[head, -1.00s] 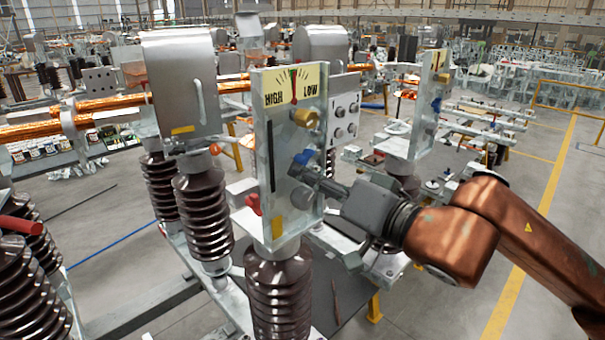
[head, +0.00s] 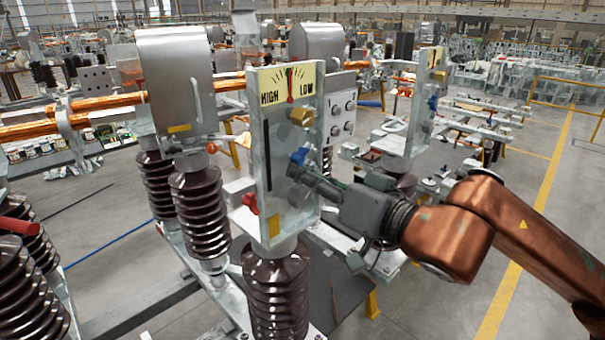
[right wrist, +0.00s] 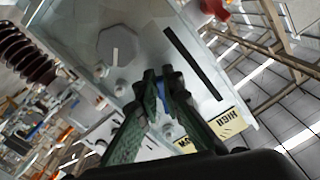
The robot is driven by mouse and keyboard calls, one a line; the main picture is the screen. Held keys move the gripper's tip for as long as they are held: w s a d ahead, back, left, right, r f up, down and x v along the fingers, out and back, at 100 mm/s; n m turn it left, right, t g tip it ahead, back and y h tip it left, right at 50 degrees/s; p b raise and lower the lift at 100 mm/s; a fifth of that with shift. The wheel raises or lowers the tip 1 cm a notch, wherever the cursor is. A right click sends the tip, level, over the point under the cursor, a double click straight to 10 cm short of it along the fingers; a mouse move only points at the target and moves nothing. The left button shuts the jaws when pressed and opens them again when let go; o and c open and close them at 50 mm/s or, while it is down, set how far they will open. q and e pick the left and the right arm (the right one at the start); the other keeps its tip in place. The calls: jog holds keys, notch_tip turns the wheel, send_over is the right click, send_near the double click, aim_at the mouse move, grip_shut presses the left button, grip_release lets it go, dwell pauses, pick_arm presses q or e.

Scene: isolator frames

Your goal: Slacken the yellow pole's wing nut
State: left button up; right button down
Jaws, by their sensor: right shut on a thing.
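The near pole's clear upright panel (head: 268,215) stands on a dark ribbed insulator (head: 275,295) and carries a small yellow mark (head: 274,226) low on its edge. A blue wing nut (head: 299,156) sits on its face, below a brass knob (head: 301,117). My right gripper (head: 303,174) reaches it from the right and is shut on it. In the right wrist view the green fingers (right wrist: 161,76) close around the blue wing nut (right wrist: 161,88), which they partly hide. My left gripper is not in view.
A HIGH/LOW dial (head: 289,85) with a red needle tops the panel. A red handle (head: 250,203) juts from its left side. A similar panel (head: 424,110) stands behind to the right. A metal housing (head: 178,85) stands at left. Open floor lies at far right.

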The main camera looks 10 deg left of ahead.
jog(key=c, duration=2.3)
grip_release()
jog(key=shift+w+d+r, duration=0.15)
jog(key=shift+r, duration=0.45)
jog(key=shift+o, duration=1.4)
jog(key=shift+f, duration=0.4)
jog(key=v, duration=1.2)
